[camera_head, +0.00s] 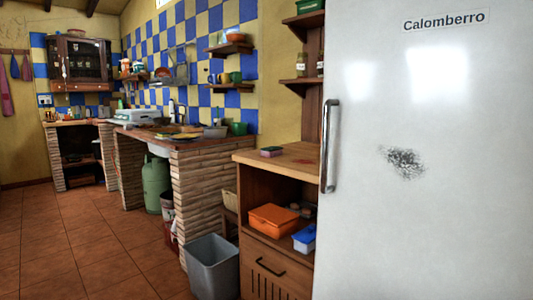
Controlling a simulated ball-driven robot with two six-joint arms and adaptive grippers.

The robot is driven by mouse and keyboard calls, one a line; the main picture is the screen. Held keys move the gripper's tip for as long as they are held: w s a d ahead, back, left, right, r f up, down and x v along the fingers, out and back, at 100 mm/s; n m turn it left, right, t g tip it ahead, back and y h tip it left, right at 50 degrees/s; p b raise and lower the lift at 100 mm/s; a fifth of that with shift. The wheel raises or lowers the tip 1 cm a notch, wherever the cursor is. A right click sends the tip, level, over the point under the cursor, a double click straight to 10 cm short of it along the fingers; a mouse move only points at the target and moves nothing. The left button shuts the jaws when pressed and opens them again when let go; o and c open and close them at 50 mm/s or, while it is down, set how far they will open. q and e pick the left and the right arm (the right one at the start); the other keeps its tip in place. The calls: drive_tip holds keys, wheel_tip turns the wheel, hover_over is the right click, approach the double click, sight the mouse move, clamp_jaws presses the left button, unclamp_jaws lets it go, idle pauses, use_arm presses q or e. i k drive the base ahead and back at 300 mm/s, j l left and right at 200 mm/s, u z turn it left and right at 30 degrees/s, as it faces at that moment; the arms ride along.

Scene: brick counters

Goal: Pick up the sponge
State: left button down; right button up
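A small block with a green top and a pinkish side (271,152) lies on the wooden top of the low cabinet (300,158), near its left front edge. It looks like the sponge, but it is too small to be sure. Nothing touches it from above. Neither of my grippers is in view.
A large white fridge (430,200) fills the right side, beside the cabinet. An orange container (274,218) and a blue box (304,239) sit on the cabinet's open shelf. A grey bin (212,268) stands on the floor before the brick counter (205,190). Tiled floor at left is clear.

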sight(272, 151)
drive_tip(key=i+z, duration=0.2)
drive_tip(key=z, duration=0.15)
drive_tip(key=i+j+z, duration=0.15)
drive_tip(key=z, duration=0.2)
drive_tip(key=i+j+z, duration=0.3)
drive_tip(key=k+l, duration=0.05)
drive_tip(key=l, duration=0.05)
